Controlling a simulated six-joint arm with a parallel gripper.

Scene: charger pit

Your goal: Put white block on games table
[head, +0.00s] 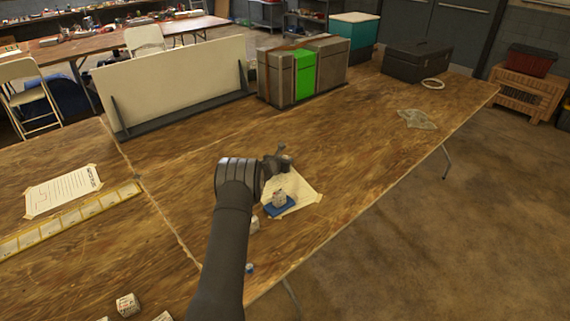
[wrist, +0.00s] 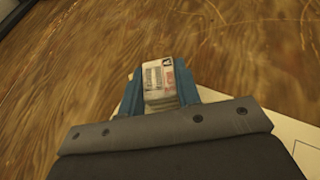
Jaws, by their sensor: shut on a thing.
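My gripper (wrist: 160,88) is shut on a white block (wrist: 158,72) with dark and red print, held between its blue fingers in the wrist view. In the head view my gripper (head: 277,164) is over the wooden table, by a pale paper sheet (head: 302,196); its fingertips are hard to make out there. A white printed block (head: 279,198) shows with a blue piece (head: 281,210) at the sheet; I cannot tell whether it is the held one. No surface is plainly marked as the games table; the long wooden table (head: 370,130) fills the middle.
More white blocks (head: 128,304) lie at the near left, and one (head: 254,224) is beside my arm. A white panel (head: 175,82), bins with a green front (head: 305,76) and a dark case (head: 417,60) stand along the back. The table's right part is mostly clear.

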